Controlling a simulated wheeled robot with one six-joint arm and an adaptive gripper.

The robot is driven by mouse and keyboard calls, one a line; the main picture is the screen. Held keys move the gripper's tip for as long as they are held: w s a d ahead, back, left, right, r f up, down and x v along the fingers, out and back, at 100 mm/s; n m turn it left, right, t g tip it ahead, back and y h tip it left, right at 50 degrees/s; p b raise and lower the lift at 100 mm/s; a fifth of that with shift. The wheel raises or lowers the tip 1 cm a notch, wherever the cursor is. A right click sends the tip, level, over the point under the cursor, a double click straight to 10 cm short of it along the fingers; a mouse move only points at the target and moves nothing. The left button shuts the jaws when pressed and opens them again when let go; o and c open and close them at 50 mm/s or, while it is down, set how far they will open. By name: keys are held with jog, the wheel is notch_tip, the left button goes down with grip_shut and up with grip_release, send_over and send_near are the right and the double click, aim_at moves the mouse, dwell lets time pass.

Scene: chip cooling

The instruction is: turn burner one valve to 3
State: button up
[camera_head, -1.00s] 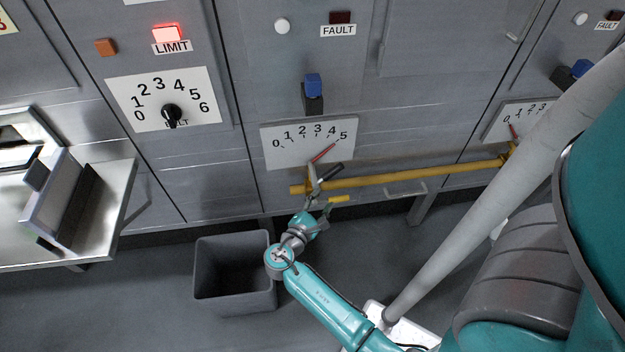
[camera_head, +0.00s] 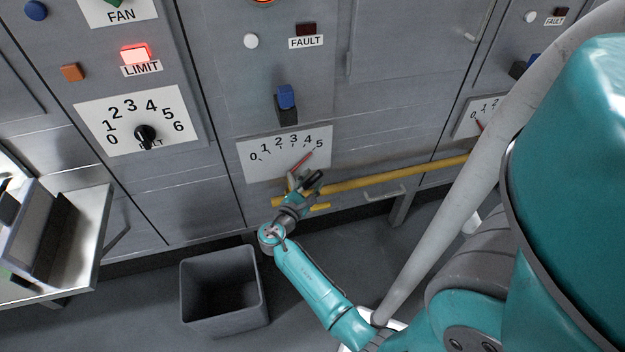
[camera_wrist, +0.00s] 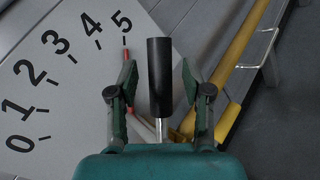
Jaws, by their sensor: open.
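The valve's white dial plate (camera_head: 262,170) reads 0 to 5 on the grey panel. It also shows in the wrist view (camera_wrist: 75,110). Its red pointer (camera_head: 302,160) points toward 5; in the wrist view the pointer tip (camera_wrist: 126,52) lies by the 5 mark. The black cylindrical valve handle (camera_wrist: 160,75) on a metal stem stands between my fingers. My gripper (camera_wrist: 159,80) is open, one finger on each side of the handle, with visible gaps. In the head view my gripper (camera_head: 305,183) is at the valve below the dial and partly hides the handle.
A yellow pipe (camera_head: 385,178) runs right from the valve, with a metal handle (camera_head: 385,195) below it. A grey bin (camera_head: 222,292) stands on the floor at left. A metal shelf (camera_head: 85,240) juts out further left. A second dial (camera_head: 470,120) is partly hidden at right.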

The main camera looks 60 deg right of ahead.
jog(key=shift+d, duration=0.5)
grip_shut()
jog(key=n+h, duration=0.1)
jog(key=w+a+r+n+h, duration=0.1)
jog(key=n, duration=0.1)
jog(key=shift+w+a+r+t+h, duration=0.25)
jog(key=shift+w+t+h, duration=0.05)
jog(key=shift+w+a+r+n+t+h, duration=0.1)
jog(key=shift+w+a+n+t+h, duration=0.2)
jog(key=shift+n, duration=0.35)
jog(key=shift+w+a+r+n+t+h, duration=0.15)
jog(key=shift+w+n+t+h, duration=0.1)
jog(key=shift+n+h, duration=0.3)
jog(key=shift+w+a+r+n+t+h, duration=0.1)
jog(key=shift+w+a+n+t+h, duration=0.2)
jog(key=shift+n, duration=0.4)
